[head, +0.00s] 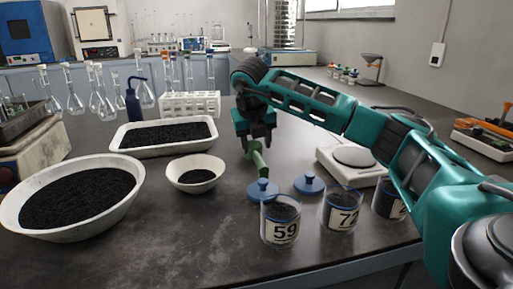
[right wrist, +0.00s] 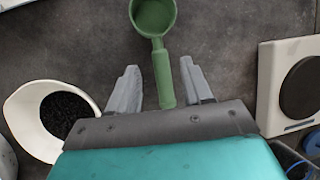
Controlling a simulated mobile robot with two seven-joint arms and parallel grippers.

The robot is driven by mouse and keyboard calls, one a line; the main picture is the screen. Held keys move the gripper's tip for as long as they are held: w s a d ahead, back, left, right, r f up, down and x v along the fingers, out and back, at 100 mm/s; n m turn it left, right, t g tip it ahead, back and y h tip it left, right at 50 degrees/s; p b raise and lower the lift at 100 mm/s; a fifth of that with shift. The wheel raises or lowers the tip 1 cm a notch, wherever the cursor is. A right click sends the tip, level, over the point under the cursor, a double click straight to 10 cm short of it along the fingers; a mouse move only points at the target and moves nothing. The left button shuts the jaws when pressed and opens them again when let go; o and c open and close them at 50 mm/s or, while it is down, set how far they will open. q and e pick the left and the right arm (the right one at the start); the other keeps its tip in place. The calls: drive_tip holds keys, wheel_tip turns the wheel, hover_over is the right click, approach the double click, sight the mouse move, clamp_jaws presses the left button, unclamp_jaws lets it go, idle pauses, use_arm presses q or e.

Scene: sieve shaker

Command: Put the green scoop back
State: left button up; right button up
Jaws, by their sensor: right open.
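The green scoop (head: 259,162) is on the dark bench, below my right gripper (head: 254,147), near a blue lid. In the right wrist view the scoop's round bowl (right wrist: 153,14) is at the top edge and its handle runs down toward the gripper. The two grey fingers of my right gripper (right wrist: 160,68) are apart, one on each side of the handle, with gaps showing between handle and fingers. The arm hides part of the scoop in the head view. My left gripper is in neither view.
A small white bowl of black grains (head: 195,176) stands left of the scoop. Blue lids (head: 309,183) and labelled jars (head: 281,222) stand in front. A white scale (head: 350,160) is right. A white tray (head: 120,139) and large bowl (head: 130,208) are further left.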

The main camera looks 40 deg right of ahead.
drive_tip(key=p+v, duration=0.1)
drive_tip(key=v, duration=0.7)
drive_tip(key=shift+r, duration=0.1)
